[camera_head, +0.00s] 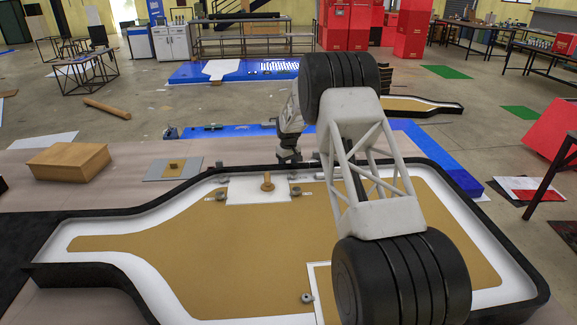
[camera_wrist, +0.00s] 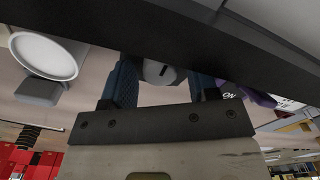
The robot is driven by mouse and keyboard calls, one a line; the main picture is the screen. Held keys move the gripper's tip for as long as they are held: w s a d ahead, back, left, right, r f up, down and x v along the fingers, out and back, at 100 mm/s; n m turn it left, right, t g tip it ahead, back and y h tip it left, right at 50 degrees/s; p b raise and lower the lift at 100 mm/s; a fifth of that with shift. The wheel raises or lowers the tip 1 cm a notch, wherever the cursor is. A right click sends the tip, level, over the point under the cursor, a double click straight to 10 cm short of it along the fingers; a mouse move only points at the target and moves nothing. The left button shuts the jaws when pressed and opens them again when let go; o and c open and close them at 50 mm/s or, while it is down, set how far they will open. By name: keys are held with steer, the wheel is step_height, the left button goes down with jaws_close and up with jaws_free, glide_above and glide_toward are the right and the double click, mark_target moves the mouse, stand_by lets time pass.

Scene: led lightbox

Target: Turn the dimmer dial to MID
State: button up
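A small grey round dial (camera_wrist: 160,72) with a dark slot shows in the wrist view, between the two blue-padded fingers of my gripper (camera_wrist: 163,85). The fingers are apart, one on each side of the dial. I cannot tell whether they touch it. An "ON" label (camera_wrist: 229,95) is partly visible to the right of the fingers. In the head view my gripper (camera_head: 288,157) points down at the back edge of the tan, black-rimmed board, behind a white panel (camera_head: 243,188). The dial cannot be made out there, and no MID mark is readable.
A wooden knob (camera_head: 267,183) stands on the white panel, with small grey knobs (camera_head: 221,195) and (camera_head: 296,191) nearby. A black raised rim (camera_head: 185,185) surrounds the board. A wooden block (camera_head: 68,162) lies to the left. My arm hides much of the board's right side.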

stand_by(0.3)
steer(key=shift+r, duration=3.9)
steer(key=shift+s+r, duration=0.25)
steer(key=shift+r, duration=0.2)
steer(key=s+d+r+m, duration=0.1)
steer(key=s+d+r, duration=0.1)
steer(key=s+r, duration=0.75)
steer(key=s+d+r+m+t, duration=0.1)
steer(key=s+d+r, duration=0.1)
steer(key=s+r, duration=0.8)
steer(key=s+d+r+m, duration=0.1)
steer(key=s+r, duration=0.4)
steer(key=s, duration=0.9)
steer(key=s+d+f+m, duration=0.1)
steer(key=s+f, duration=0.1)
steer(key=s, duration=1.8)
steer(key=s+d+f+m+t, duration=0.1)
steer(key=s+d+m, duration=0.1)
steer(key=s, duration=1.9)
steer(key=shift+f+t, duration=0.3)
steer(key=shift+f, duration=0.1)
